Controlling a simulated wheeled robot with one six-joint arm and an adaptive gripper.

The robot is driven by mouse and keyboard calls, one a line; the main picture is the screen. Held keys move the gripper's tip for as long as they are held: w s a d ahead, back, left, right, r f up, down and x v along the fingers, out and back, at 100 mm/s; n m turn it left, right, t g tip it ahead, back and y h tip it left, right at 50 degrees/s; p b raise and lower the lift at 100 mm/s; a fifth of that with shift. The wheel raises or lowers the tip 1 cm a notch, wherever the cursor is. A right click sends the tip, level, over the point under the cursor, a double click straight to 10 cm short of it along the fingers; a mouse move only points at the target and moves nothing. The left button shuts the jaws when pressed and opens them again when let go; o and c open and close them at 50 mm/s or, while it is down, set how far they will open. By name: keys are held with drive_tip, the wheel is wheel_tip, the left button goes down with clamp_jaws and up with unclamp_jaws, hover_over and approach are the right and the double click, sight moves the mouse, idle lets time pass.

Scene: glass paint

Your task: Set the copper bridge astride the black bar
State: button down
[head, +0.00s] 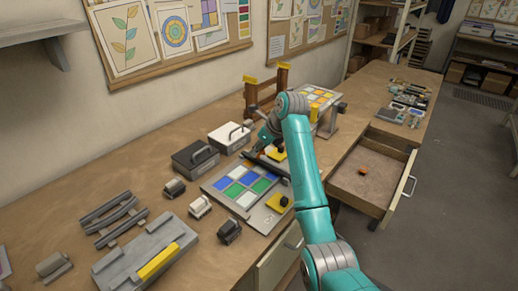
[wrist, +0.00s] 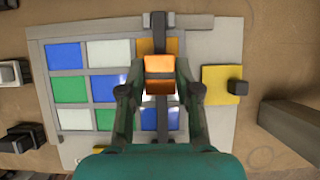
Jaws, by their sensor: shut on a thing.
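My gripper (wrist: 159,76) is shut on the copper bridge (wrist: 159,64), an orange block with a darker lower face, seen between the fingertips in the wrist view. The black bar (wrist: 161,125) runs lengthwise beneath the bridge and shows above and below it. The bridge lines up with the bar from above; I cannot tell whether it is touching or still apart in height. In the head view the bar (head: 267,166) lies across the far part of the coloured glass panel (head: 226,199), and my arm hides the bridge.
A yellow pad with a dark knob (wrist: 222,92) sits right of the panel. An open drawer (head: 362,192) holds a small orange thing (head: 363,171).

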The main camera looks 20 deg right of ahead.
drive_tip(key=shift+f, duration=0.95)
idle(1.5)
drive_tip(key=shift+f, duration=0.75)
drive_tip(key=c, duration=0.7)
unclamp_jaws()
drive_tip(key=shift+r, duration=3.5)
